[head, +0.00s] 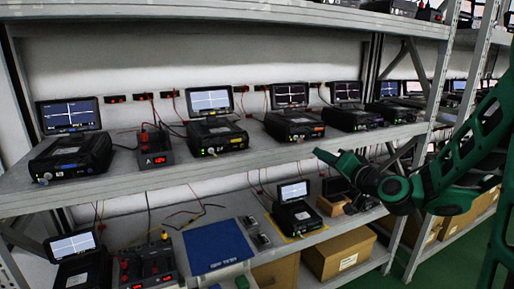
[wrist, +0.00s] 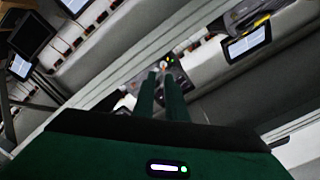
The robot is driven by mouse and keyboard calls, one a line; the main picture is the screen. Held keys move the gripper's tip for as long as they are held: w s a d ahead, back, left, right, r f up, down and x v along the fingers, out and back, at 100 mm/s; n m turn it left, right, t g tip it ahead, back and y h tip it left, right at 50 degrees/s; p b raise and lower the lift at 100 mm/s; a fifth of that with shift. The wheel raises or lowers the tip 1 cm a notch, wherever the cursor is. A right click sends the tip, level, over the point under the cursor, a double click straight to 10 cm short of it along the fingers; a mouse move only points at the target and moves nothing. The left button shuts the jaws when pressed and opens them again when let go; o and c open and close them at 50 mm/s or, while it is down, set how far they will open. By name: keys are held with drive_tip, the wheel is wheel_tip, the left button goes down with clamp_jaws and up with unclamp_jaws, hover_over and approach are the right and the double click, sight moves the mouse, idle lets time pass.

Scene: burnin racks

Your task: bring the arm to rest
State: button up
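My gripper (head: 325,157) is at the end of my green arm (head: 440,180), which reaches in from the right in the head view. It is in front of the rack, near the front edge of the upper shelf (head: 240,165), and points left. In the wrist view my gripper (wrist: 160,74) shows two green fingers close together, with only a narrow strip between them. I see nothing held there. Whether they are fully shut is not clear.
Test units with screens stand along the upper shelf, including one at left (head: 70,150). The lower shelf holds more units, a blue mat (head: 218,247) and a small unit (head: 297,215). A cardboard box (head: 340,254) sits beneath. Green floor (head: 425,268) shows at lower right.

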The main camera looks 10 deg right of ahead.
drive_tip(key=s+d+f+n+g+h, duration=0.1)
drive_tip(key=s+d+f+n+g, duration=0.2)
drive_tip(key=s+f, duration=0.35)
drive_tip(key=s+d+f+g+h, duration=0.2)
drive_tip(key=s+d+f+g, duration=0.1)
drive_tip(key=s+f+g, duration=0.3)
drive_tip(key=s+d+m+g+h, duration=0.1)
drive_tip(key=s+d+m+g, duration=0.1)
drive_tip(key=s, duration=1.1)
drive_tip(key=s+d+m+g, duration=0.2)
drive_tip(key=s+d+g, duration=0.3)
drive_tip(key=s, duration=0.9)
drive_tip(key=shift+f+g+h, duration=0.25)
drive_tip(key=shift+g+h, duration=0.15)
drive_tip(key=shift+d, duration=0.1)
drive_tip(key=shift+w+f, duration=0.25)
drive_tip(key=shift+w, duration=0.3)
